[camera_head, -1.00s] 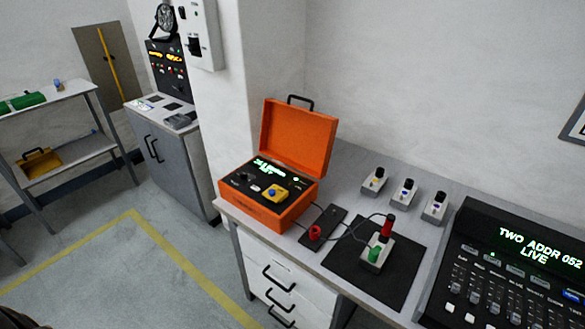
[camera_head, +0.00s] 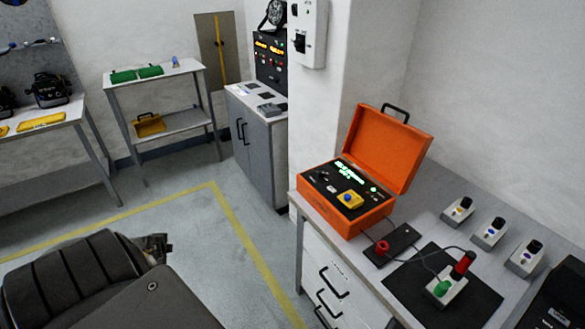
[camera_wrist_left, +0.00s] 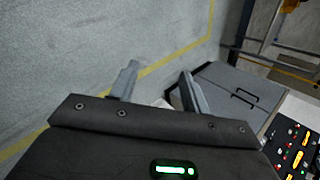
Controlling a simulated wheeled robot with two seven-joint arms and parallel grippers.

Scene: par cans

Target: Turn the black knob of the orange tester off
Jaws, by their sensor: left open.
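The orange tester (camera_head: 356,218) stands with its lid open on the grey bench at the right of the head view. Its dark panel holds a lit green display (camera_head: 351,174), a yellow block with a blue button (camera_head: 349,200) and a small black knob (camera_head: 321,176) at the panel's left; its setting is too small to read. My left arm comes in at the lower left of the head view, well apart from the tester. In the left wrist view, my left gripper (camera_wrist_left: 157,85) is open and empty, with floor and a grey cabinet beyond. My right gripper is not in view.
On the bench are a black strip with a red plug (camera_head: 382,247), a black mat with a socket block (camera_head: 446,290), and several small grey blocks (camera_head: 489,232). A grey cabinet (camera_head: 262,150) and a shelf (camera_head: 163,75) stand behind. The floor left of the bench is clear.

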